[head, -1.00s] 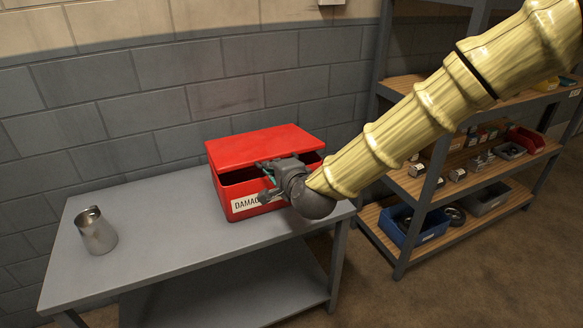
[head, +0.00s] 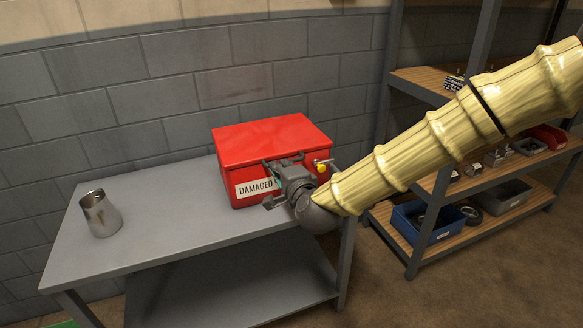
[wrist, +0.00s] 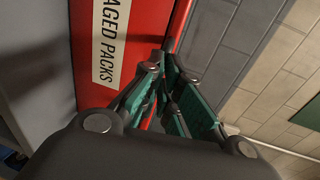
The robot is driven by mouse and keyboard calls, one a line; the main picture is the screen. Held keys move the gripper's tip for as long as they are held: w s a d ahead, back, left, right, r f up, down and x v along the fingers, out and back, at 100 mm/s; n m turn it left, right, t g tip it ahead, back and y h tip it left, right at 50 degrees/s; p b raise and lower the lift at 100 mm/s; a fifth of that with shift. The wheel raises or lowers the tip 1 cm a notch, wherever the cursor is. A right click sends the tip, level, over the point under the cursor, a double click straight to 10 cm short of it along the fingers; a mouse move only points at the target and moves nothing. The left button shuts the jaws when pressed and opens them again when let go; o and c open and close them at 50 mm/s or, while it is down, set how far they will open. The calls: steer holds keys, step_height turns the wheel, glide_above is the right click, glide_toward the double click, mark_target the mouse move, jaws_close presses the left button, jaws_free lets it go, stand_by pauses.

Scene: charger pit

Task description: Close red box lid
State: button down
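The red box (head: 300,195) stands on the grey table against the wall, with a white "DAMAGED PACKS" label on its front. Its lid (head: 270,138) lies down over the top, and no gap shows along the visible front edge. My gripper (head: 270,183) is at the front of the box, in front of the label, with its fingers spread apart and nothing seen between them. The wrist view shows its teal finger pads (wrist: 168,88) close to the box's red front (wrist: 88,60). Whether they touch it is unclear. My gripper hides part of the front.
A metal jug (head: 101,214) stands on the left of the table (head: 165,225); the tabletop between it and the box is clear. A shelf rack (head: 440,185) with bins stands at the right. A small yellow thing (head: 321,168) shows beside my gripper.

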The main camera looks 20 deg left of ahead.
steer(key=shift+s+d+f, duration=0.1)
steer(key=shift+f, duration=1.1)
steer(key=c, duration=1.5)
jaws_free()
steer(key=shift+f, duration=0.1)
steer(key=shift+o, duration=0.7)
steer(key=shift+w+a, duration=0.2)
steer(key=shift+a, duration=0.1)
steer(key=o, duration=0.6)
steer(key=shift+a+f, duration=0.4)
steer(key=shift+a, duration=0.45)
steer(key=shift+c, duration=0.2)
steer(key=shift+d+r, duration=0.3)
steer(key=shift+d, duration=0.3)
steer(key=c, duration=0.3)
steer(key=shift+w+d+r, duration=0.1)
steer(key=shift+w+d, duration=0.05)
steer(key=shift+d, duration=0.1)
steer(key=c, duration=0.4)
steer(key=v, duration=1.2)
steer(key=shift+r, duration=0.2)
